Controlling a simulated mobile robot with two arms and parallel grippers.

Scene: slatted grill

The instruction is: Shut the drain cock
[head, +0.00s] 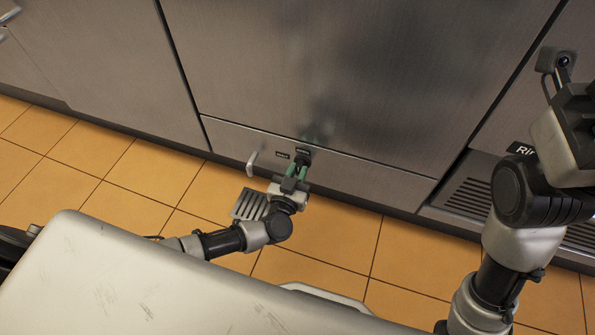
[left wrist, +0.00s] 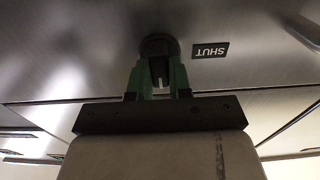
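The drain cock is a dark round fitting (left wrist: 158,44) on the steel front panel, in the upper middle of the left wrist view.
A pale handle (head: 253,162) sticks out of the lower steel panel (head: 380,183), left of the left gripper. A slatted vent (head: 470,197) lies at the right. A grey slatted piece (head: 250,205) is beside the left wrist. Orange tiled floor (head: 130,205) shows below.

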